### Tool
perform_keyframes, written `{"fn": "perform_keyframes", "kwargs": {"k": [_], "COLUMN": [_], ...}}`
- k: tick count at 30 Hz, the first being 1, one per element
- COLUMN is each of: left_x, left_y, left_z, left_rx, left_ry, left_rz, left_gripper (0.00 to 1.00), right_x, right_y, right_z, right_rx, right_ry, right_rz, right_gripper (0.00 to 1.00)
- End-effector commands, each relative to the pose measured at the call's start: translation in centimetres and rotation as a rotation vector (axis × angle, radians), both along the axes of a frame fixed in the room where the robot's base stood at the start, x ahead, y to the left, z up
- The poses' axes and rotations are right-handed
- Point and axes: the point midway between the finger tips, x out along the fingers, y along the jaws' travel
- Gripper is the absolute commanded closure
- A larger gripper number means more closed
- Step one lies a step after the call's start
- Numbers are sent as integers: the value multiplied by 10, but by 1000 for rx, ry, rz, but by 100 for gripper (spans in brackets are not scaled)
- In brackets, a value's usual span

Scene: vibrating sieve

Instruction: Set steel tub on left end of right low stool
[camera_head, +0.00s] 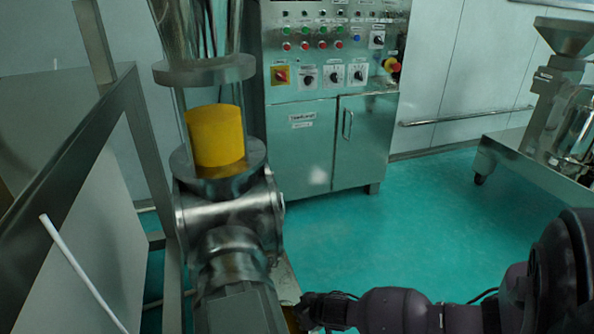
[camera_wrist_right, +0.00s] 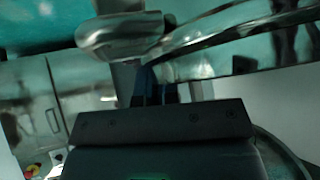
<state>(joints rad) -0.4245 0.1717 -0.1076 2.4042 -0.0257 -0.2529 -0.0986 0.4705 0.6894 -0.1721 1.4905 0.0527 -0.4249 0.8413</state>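My right arm reaches in from the right along the bottom of the head view. Its hand (camera_head: 318,312) is at the bottom edge, beside the steel machine, with its fingertips not clearly shown. In the right wrist view the short dark fingers of my right gripper (camera_wrist_right: 165,88) are close to a curved shiny metal edge (camera_wrist_right: 225,38) and a rounded metal part (camera_wrist_right: 122,32). I cannot tell whether that edge belongs to the steel tub or whether the fingers touch it. I cannot make out a whole tub or the right low stool. My left gripper is not in view.
A steel machine with a clear tube holding yellow material (camera_head: 215,135) stands left of centre. A steel control cabinet (camera_head: 305,135) stands behind it. A steel table (camera_head: 530,165) with equipment is at the right. Green floor (camera_head: 400,230) lies open between them. A metal frame (camera_head: 75,140) is at left.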

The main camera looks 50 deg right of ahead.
Motion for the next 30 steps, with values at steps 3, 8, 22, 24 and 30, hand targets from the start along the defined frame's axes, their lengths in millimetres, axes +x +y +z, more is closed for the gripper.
{"fn": "perform_keyframes", "kwargs": {"k": [3,8,22,24,30], "left_x": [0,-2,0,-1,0], "left_y": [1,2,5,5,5], "left_z": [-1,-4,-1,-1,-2], "left_rx": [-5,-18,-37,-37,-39], "left_ry": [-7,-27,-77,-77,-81], "left_rz": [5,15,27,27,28], "left_gripper": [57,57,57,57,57], "right_x": [2,0,3,3,2], "right_y": [0,1,0,0,0], "right_z": [-3,-24,-43,-43,-47], "right_rx": [2,2,2,2,0], "right_ry": [-5,1,-8,-7,-3], "right_rz": [0,-1,0,-1,0], "right_gripper": [100,100,100,100,88]}}
